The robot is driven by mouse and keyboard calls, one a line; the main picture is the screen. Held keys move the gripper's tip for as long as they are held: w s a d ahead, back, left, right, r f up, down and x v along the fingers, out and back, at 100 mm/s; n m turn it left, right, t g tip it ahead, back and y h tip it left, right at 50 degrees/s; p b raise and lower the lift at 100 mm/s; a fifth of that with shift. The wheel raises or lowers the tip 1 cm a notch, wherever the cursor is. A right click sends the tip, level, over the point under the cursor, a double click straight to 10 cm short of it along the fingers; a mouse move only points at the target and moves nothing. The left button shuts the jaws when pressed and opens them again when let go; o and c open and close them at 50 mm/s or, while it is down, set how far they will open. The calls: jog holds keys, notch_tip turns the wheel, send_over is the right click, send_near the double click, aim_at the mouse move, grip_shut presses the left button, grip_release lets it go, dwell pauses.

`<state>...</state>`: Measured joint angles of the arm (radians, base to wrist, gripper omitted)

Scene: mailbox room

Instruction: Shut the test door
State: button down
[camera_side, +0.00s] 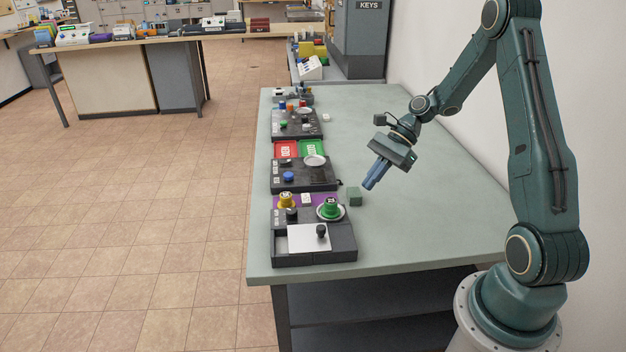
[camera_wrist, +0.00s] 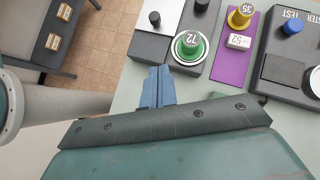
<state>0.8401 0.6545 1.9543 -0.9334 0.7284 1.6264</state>
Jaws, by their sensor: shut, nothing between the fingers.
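My gripper (camera_side: 368,185) has its blue fingers shut and empty, pointing down over the bench right of the units; it also shows in the wrist view (camera_wrist: 158,74). The nearest dark unit (camera_side: 315,257) carries a white plate (camera_side: 302,240) with a black knob (camera_side: 321,231), and a pale recess (camera_side: 281,243) shows left of the plate. I cannot tell for sure which part is the test door. My gripper touches none of these.
A green knob (camera_side: 330,209) on a white dish and a yellow knob (camera_side: 287,200) stand by a purple mat (camera_wrist: 233,60). Red and green trays (camera_side: 285,149) lie farther back. The bench's right side is clear.

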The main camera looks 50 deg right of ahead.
send_near(307, 235)
jog(key=s+f, duration=0.1)
jog(key=s+d+f, duration=0.1)
jog(key=f, duration=0.1)
jog(key=shift+s+d+f, duration=0.1)
jog(key=shift+s+d, duration=0.05)
jog(key=shift+s, duration=0.15)
jog(key=shift+w+a, duration=0.2)
jog(key=shift+a, duration=0.35)
jog(key=shift+w+a, duration=0.2)
jog(key=shift+a, duration=0.35)
jog(key=shift+w+a, duration=1.6)
jog(key=shift+a, duration=0.05)
jog(key=shift+d, duration=0.1)
jog(key=shift+s+d, duration=0.15)
jog(key=shift+d, duration=0.4)
jog(key=d, duration=0.1)
jog(key=s+d, duration=0.1)
jog(key=d, duration=0.1)
jog(key=shift+d, duration=0.2)
jog(key=v, duration=1)
jog(key=shift+a, duration=0.15)
